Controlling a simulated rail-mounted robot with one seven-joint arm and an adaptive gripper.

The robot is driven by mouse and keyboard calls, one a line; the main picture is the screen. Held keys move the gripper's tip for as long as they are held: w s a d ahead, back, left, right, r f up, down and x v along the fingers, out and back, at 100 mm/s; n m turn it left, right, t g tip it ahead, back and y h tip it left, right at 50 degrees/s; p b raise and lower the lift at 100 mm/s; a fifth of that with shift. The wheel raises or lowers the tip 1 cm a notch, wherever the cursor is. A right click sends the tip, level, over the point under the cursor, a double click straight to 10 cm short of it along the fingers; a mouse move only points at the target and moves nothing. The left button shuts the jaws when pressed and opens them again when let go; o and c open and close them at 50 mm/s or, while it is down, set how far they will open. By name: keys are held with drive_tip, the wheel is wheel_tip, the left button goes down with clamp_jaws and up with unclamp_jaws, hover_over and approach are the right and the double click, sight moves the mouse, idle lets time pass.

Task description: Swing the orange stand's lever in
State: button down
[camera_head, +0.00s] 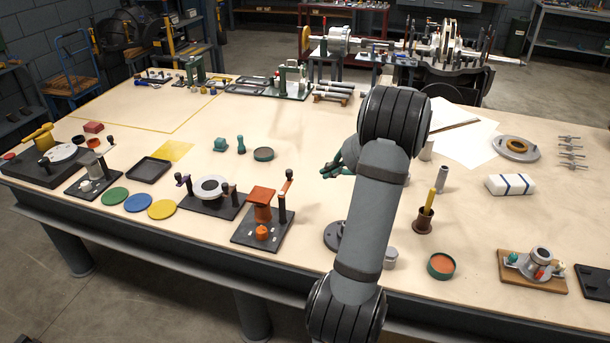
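The orange stand (262,210) stands on a dark base plate (249,240) near the table's front edge. It has a wide orange top and a small orange knob (262,232) in front. A black post rises to its right.
A plate with a white ring and posts (210,188) stands left of the orange stand. Green, blue and yellow discs (138,203) lie farther left. A brown cup with a yellow-handled tool (424,217) stands right of my arm. Bare table lies behind the lever.

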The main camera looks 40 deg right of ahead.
approach(291, 180)
wheel_tip(291, 180, down, 3)
drive_tip(key=shift+w+f+p, duration=0.2)
drive_tip(key=shift+w+p, duration=0.95)
drive_tip(key=shift+w, duration=0.35)
